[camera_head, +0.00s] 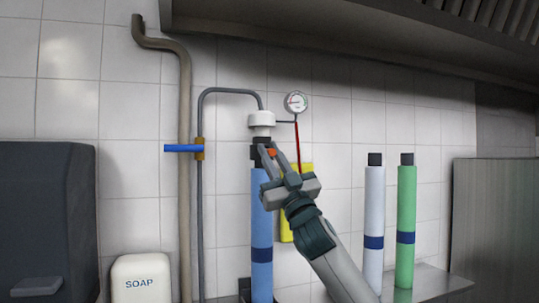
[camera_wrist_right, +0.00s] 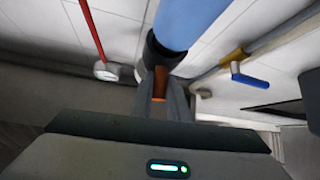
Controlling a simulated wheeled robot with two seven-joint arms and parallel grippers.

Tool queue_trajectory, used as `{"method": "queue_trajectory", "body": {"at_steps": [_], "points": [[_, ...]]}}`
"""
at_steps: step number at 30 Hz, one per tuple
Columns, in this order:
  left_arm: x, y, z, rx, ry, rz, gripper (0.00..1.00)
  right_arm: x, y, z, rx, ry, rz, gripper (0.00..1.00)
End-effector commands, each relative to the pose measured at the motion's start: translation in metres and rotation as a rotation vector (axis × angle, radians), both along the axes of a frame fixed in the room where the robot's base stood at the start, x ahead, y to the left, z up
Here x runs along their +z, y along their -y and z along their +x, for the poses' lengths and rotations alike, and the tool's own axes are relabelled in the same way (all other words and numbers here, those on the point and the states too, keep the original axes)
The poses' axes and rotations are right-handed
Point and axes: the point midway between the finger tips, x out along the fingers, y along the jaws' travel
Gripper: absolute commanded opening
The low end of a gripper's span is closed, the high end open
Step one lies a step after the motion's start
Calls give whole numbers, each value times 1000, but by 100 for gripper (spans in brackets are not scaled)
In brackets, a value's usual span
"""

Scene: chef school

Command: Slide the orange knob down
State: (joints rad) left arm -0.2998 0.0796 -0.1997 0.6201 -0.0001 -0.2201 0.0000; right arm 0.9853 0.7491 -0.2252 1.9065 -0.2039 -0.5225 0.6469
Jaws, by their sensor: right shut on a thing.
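The orange knob (camera_head: 271,152) sits near the black neck at the top of the blue cylinder (camera_head: 261,210), just below a white cap (camera_head: 262,119). My right gripper (camera_head: 272,153) reaches up from the lower right and is shut on the orange knob. In the right wrist view the orange knob (camera_wrist_right: 160,84) shows between the two fingers, with the blue cylinder (camera_wrist_right: 190,22) beyond it. The fingers hide part of the knob and neck. My left gripper is not in view.
A white cylinder (camera_head: 374,215) and a green cylinder (camera_head: 406,215) stand to the right. A gauge (camera_head: 296,102) with a red hose (camera_head: 298,145) is above right. A pipe with a blue handle (camera_head: 181,148) is left. A soap dispenser (camera_head: 140,279) is lower left.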

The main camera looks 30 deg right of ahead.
Motion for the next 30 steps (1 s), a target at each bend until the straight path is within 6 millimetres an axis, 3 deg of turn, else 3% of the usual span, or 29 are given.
{"method": "queue_trajectory", "body": {"at_steps": [1, 2, 3, 4, 17, 23, 30], "points": [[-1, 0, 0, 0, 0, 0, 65, -7, -3, 3, 4, -11, -2, 0], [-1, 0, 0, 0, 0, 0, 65, -7, -3, 3, 4, -12, -2, 23], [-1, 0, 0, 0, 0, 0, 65, -7, -3, 3, 4, -12, -2, 32], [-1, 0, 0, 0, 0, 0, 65, -7, -3, 3, 4, -11, -2, 34], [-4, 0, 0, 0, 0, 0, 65, -9, -1, -1, 2, -7, 0, 34], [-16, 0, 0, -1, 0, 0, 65, -24, -2, -14, 2, -7, -1, 34], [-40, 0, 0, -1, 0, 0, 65, -56, -3, -45, 2, -8, -2, 34]]}}
